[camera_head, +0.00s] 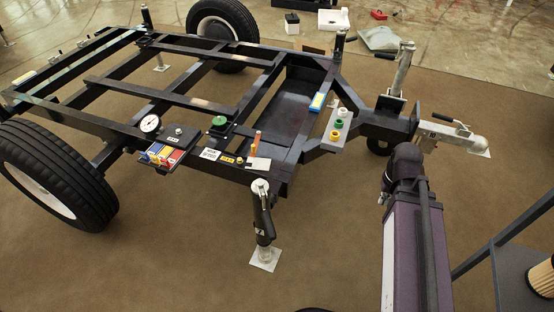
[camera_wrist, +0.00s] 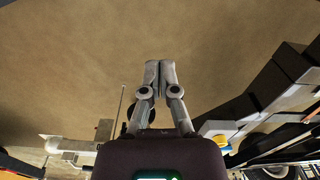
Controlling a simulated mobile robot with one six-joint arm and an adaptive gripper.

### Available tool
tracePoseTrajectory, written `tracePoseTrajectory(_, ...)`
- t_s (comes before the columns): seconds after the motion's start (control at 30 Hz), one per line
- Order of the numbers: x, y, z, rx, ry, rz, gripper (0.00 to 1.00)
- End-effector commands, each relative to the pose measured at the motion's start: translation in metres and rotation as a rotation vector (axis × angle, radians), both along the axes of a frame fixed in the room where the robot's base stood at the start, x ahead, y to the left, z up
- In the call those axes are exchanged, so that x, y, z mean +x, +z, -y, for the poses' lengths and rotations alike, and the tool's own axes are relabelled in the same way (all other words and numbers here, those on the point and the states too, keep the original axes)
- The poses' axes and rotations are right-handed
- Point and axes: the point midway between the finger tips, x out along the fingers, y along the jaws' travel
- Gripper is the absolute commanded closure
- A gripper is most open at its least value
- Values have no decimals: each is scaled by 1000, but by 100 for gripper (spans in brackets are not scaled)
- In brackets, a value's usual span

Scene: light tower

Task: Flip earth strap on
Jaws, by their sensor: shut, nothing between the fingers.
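My gripper (camera_wrist: 160,68) is shut and empty in the wrist view, its two fingers together over bare brown floor. It touches nothing there. In the head view my arm is at the right, and the fingers do not show. The trailer frame (camera_head: 165,102) is black. A grey panel (camera_head: 337,127) with green and yellow knobs lies nearer the drawbar. I cannot tell which part is the earth strap.
A round gauge (camera_head: 150,123) stands beside the dark box. A jack leg (camera_head: 263,222) stands at the near corner. The coupling (camera_head: 450,132) points right, and a wheel (camera_head: 52,178) is at left. A dark stand (camera_head: 527,262) is at right. Floor in front is clear.

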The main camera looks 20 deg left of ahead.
Motion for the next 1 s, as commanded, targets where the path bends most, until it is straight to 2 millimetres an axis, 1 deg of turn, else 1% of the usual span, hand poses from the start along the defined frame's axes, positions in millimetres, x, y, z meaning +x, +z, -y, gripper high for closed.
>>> tracePoseTrajectory(0.03, 10, 0, -9, 9, 38, 3, 100)
tracePoseTrajectory(0.17, 34, -1, -38, 41, 199, 15, 100)
tracePoseTrajectory(0.27, 56, -2, -69, 76, 368, 31, 100)
tracePoseTrajectory(0.37, 80, -2, -106, 115, 562, 54, 100)
tracePoseTrajectory(0.4, 89, -2, -123, 132, 643, 66, 100)
tracePoseTrajectory(0.47, 101, -2, -148, 157, 765, 85, 100)
tracePoseTrajectory(0.5, 109, -2, -165, 172, 846, 98, 100)
tracePoseTrajectory(0.57, 120, -1, -192, 196, 968, 119, 100)
tracePoseTrajectory(0.6, 126, -1, -210, 213, 1047, 134, 100)
tracePoseTrajectory(0.67, 134, -1, -235, 233, 1160, 159, 100)
tracePoseTrajectory(0.7, 139, 0, -251, 247, 1231, 175, 100)
tracePoseTrajectory(0.8, 147, 1, -287, 275, 1384, 213, 100)
tracePoseTrajectory(0.9, 151, 2, -314, 297, 1499, 243, 100)
tracePoseTrajectory(1.0, 153, 3, -332, 310, 1572, 265, 100)
